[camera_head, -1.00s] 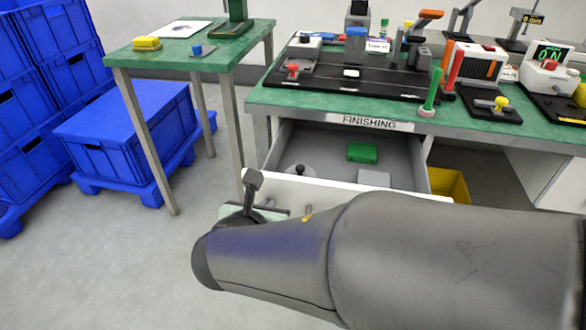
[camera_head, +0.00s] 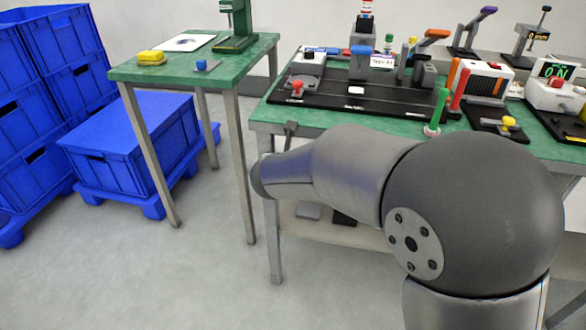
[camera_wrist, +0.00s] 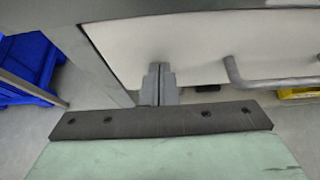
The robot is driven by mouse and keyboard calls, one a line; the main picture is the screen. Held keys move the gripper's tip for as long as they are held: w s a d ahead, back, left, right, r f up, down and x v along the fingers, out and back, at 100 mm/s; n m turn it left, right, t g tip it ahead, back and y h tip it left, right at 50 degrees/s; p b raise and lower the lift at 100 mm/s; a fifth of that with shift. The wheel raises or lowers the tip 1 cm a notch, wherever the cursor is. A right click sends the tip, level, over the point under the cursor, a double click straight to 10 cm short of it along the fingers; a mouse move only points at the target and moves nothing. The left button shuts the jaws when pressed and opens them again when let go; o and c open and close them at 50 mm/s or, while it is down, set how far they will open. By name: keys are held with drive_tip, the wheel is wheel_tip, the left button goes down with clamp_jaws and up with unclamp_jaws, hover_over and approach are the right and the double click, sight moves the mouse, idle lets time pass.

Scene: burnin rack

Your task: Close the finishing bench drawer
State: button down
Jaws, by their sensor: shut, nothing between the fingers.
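The finishing bench (camera_head: 285,117) has a green top and stands at the right in the head view. My arm hides its drawer and label there. In the wrist view the white drawer front (camera_wrist: 205,55) spans the upper middle and right, with a grey bar handle (camera_wrist: 275,82) at the right. The drawer front appears close to the bench leg (camera_wrist: 105,55); whether it is fully flush I cannot tell. My gripper (camera_wrist: 158,82) is shut and empty, its tips at the drawer front, left of the handle. Contact is hard to tell.
A second green table (camera_head: 130,72) stands to the left, beside blue crates (camera_head: 130,140). Tools and fixtures, including a green upright handle (camera_head: 437,112), crowd the bench top. A yellow bin (camera_wrist: 298,93) shows below the handle. Floor in front of the left table is clear.

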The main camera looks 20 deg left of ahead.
drive_tip(key=shift+w+r, duration=0.25)
drive_tip(key=shift+w, duration=0.1)
drive_tip(key=shift+w, duration=0.1)
drive_tip(key=shift+d, duration=0.1)
